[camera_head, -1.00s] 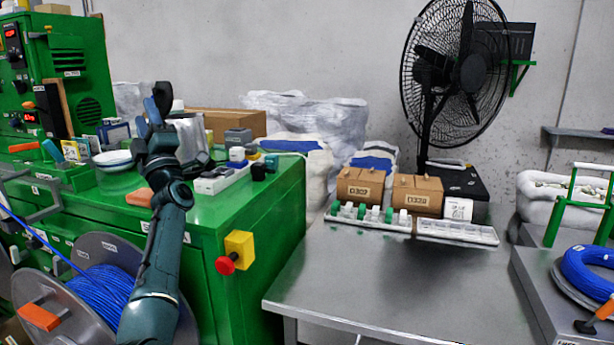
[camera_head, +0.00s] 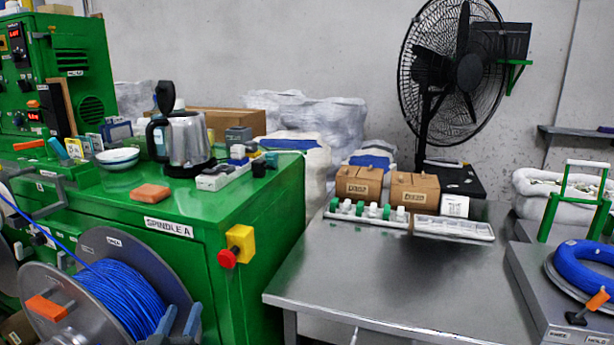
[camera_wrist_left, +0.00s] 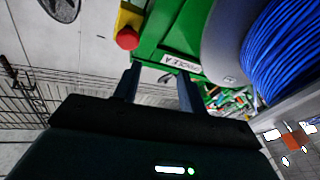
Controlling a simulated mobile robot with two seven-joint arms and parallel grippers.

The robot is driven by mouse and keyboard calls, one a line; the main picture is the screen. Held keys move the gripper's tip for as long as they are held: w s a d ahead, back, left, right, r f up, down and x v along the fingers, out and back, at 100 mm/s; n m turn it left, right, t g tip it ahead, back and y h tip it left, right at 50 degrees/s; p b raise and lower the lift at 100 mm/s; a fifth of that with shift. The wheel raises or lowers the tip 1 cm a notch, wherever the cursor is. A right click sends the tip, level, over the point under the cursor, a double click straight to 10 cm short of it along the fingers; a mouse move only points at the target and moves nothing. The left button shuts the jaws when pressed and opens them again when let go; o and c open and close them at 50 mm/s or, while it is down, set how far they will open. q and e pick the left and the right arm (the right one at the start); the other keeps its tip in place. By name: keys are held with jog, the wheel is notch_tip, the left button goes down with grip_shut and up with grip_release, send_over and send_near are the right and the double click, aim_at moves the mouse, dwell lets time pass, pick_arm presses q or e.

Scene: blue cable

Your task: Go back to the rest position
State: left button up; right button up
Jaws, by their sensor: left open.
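My left gripper (camera_head: 178,325) shows at the bottom edge of the head view, in front of the spool of blue cable (camera_head: 115,296). Its two blue-grey fingers are apart with nothing between them. In the left wrist view the gripper (camera_wrist_left: 160,80) is also open and empty, pointing toward the green machine front and its "SPINDLE A" label. The spool's blue cable (camera_wrist_left: 283,50) is at the upper right there. My right gripper is not in view.
The green cabinet (camera_head: 270,225) carries a kettle (camera_head: 188,140), a bowl (camera_head: 117,157), an orange-brown block (camera_head: 150,193) and a red stop button (camera_head: 227,258). A steel table (camera_head: 380,275) holds cardboard boxes (camera_head: 412,190) and trays (camera_head: 453,229). Its front is clear. A fan (camera_head: 450,70) stands behind.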

pick_arm(q)
jog(key=s+d+f+m+g+h, duration=0.2)
jog(key=s+d+f, duration=0.15)
jog(key=s, duration=0.45)
jog(key=s+d+f+m+g+h, duration=0.1)
jog(key=s+d+f+m+g, duration=0.2)
jog(key=s, duration=0.4)
jog(key=s+d+r+g+p, duration=0.1)
jog(key=s+g+p, duration=0.1)
jog(key=s+p, duration=0.2)
jog(key=s+d+r+g+p, duration=0.1)
jog(key=s+p, duration=0.3)
jog(key=p, duration=0.7)
jog(key=shift+s+d+r+m+g, duration=0.4)
jog(key=shift+d+g, duration=0.1)
jog(key=shift+g, duration=0.2)
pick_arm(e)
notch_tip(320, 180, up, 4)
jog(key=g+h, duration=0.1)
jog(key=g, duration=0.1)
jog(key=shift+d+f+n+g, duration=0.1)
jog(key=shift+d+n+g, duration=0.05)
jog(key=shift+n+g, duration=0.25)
